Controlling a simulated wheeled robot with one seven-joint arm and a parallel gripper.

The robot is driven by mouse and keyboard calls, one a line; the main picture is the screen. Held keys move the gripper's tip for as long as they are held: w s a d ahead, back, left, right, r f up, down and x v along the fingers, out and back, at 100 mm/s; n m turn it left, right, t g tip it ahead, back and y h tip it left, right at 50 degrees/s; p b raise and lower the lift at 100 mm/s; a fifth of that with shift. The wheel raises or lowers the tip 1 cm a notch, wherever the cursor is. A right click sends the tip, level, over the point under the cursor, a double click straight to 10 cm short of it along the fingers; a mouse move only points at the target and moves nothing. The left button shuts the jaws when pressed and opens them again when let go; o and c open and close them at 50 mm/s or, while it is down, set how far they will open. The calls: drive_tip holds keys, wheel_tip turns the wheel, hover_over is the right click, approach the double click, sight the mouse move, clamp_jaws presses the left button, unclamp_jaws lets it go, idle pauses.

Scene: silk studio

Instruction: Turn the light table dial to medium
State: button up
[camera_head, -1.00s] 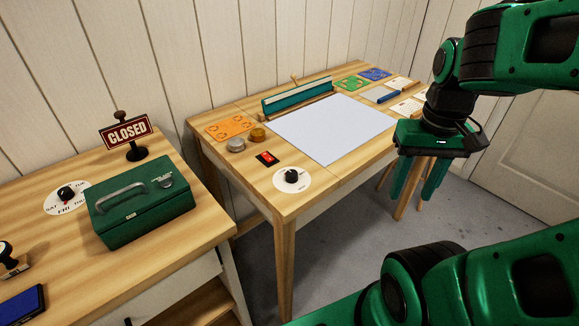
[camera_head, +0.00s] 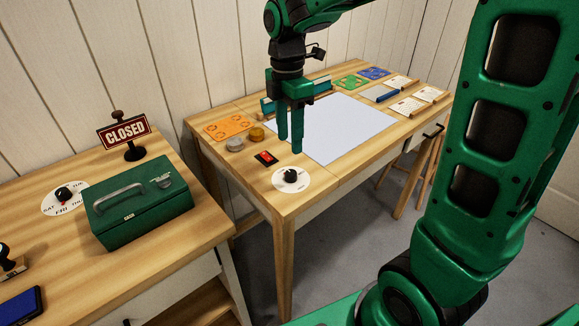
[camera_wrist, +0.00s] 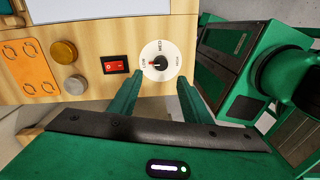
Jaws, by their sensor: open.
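The light table dial (camera_head: 290,175) is a black knob on a round white plate at the table's near corner. In the wrist view the dial (camera_wrist: 159,63) has LOW at left, MED at top and HIGH at right, and its red mark points left toward LOW. My gripper (camera_head: 290,145) is open and empty, pointing down above the table, just behind the dial in the head view. In the wrist view my gripper (camera_wrist: 159,85) has its fingers apart on either side below the dial, not touching it. The light table's white panel (camera_head: 345,130) lies behind the dial.
A red switch (camera_head: 267,158) sits beside the dial. Two round tins (camera_head: 235,145), an orange card (camera_head: 229,127) and a teal tool (camera_head: 320,84) lie farther back. A green cash box (camera_head: 140,205) and a CLOSED sign (camera_head: 125,133) stand on the left table.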

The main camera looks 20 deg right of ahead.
sight(291, 172)
drive_tip(key=f, duration=1)
drive_tip(key=shift+s+d, duration=0.1)
drive_tip(key=shift+s, duration=0.2)
drive_tip(key=shift+r, duration=0.1)
drive_tip(key=c, duration=1)
